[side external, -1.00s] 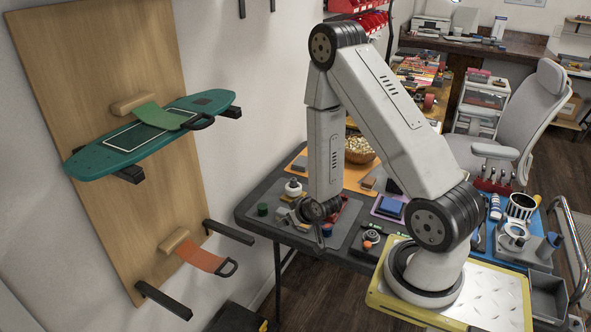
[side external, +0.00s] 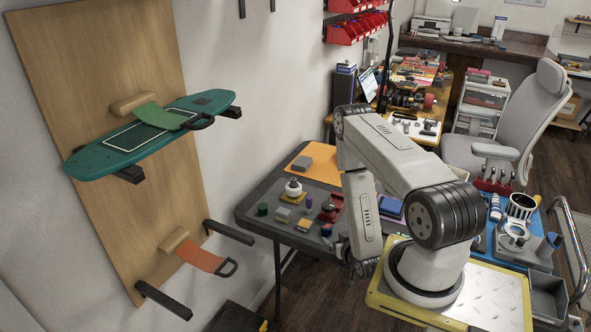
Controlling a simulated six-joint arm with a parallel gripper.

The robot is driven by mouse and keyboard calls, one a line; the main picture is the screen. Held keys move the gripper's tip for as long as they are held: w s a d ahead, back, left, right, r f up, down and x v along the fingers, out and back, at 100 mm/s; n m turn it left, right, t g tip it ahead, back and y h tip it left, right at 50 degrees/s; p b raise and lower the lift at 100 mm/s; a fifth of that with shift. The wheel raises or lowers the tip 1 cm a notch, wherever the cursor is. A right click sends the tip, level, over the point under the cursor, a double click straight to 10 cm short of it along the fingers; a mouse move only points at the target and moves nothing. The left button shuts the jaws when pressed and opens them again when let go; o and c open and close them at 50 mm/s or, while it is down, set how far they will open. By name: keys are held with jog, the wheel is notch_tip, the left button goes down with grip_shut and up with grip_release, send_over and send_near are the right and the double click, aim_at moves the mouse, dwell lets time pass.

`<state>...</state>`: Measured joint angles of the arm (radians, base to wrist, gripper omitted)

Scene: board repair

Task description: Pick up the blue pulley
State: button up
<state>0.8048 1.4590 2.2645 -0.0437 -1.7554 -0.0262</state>
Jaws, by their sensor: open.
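A small blue cylinder (side external: 326,230), which looks like the blue pulley, stands upright near the front edge of the dark grey table (side external: 252,222). My gripper (side external: 343,249) is just to its right and in front of it in the picture, low beside the table edge. The gripper is open and nothing shows between its fingers, though it is small and partly hidden by my arm. The blue cylinder appears free of the gripper, with a narrow gap between them.
Close to the pulley are a yellow-topped block (side external: 304,225), a grey block (side external: 283,215), a green cylinder (side external: 262,209), a white knob-like part (side external: 293,187) and a red part (side external: 331,208). A teal skateboard deck (side external: 150,135) hangs on the wall board at left.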

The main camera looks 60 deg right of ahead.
aim_at(330, 231)
jog(key=shift+x, duration=1.25)
jog(key=shift+d, duration=0.1)
jog(key=shift+x, duration=2.55)
grip_shut()
